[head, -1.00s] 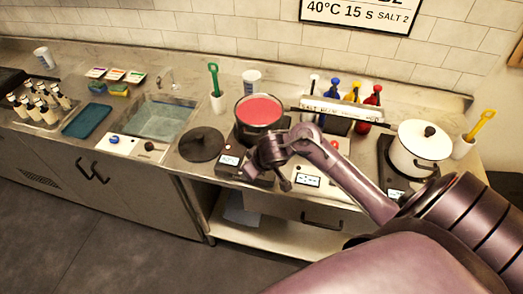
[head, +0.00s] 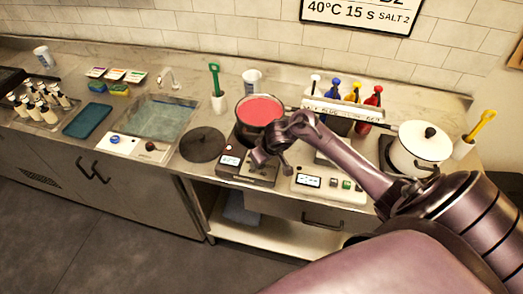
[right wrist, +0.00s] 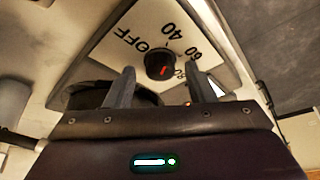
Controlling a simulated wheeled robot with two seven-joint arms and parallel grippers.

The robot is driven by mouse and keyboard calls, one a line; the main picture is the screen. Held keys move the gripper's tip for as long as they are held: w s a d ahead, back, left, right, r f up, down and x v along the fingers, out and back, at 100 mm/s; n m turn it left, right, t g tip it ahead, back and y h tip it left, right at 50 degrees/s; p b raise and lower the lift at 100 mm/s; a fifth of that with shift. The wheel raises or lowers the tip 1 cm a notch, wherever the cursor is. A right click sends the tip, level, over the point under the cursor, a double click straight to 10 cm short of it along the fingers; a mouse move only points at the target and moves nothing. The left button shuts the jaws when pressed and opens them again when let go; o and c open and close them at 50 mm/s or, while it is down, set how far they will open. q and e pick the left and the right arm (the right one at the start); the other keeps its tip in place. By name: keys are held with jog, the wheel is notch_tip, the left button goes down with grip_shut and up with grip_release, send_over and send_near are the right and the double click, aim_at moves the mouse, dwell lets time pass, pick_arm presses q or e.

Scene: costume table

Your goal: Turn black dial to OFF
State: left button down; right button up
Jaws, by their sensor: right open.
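The black dial (right wrist: 160,66) with a red mark shows in the right wrist view, on a pale panel (right wrist: 190,28) printed OFF, 40, 60 and 80. The red mark sits toward the lower right of the dial's face; I cannot tell exactly which label it points at. My right gripper (right wrist: 159,72) is open, its two fingers on either side of the dial in the picture. I cannot tell whether they touch it. In the head view my right gripper (head: 268,160) is over the front of the hot plate under the pot of red liquid (head: 260,110), and hides the dial.
A white panel (head: 330,185) with a display and buttons is right of the hot plate. A white lidded pot (head: 420,148) stands further right. A dark round plate (head: 202,145) and a sink (head: 155,118) lie left. Coloured bottles (head: 354,92) stand behind.

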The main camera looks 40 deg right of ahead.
jog(key=shift+f, duration=0.1)
jog(key=c, duration=0.9)
jog(key=shift+c, duration=0.2)
jog(key=n, duration=0.1)
jog(key=n+y, duration=0.1)
jog(key=n, duration=0.1)
jog(key=shift+w+d+n, duration=0.1)
jog(key=shift+d+n, duration=0.15)
jog(key=shift+n, duration=0.15)
jog(key=n+y, duration=0.1)
jog(key=n, duration=0.1)
jog(key=shift+w+n+g, duration=0.1)
jog(key=shift+n+g, duration=0.2)
jog(key=shift+n, duration=0.1)
jog(key=shift+d+n+g+y+b, duration=0.1)
jog(key=shift+n+g+y+b, duration=0.4)
jog(key=shift+n+b, duration=0.55)
jog(key=shift+w+n+g+y+b, duration=0.1)
jog(key=shift+n+g+y+b, duration=0.2)
jog(key=shift+n+b, duration=0.85)
jog(key=shift+n+p, duration=0.4)
jog(key=shift+n, duration=0.1)
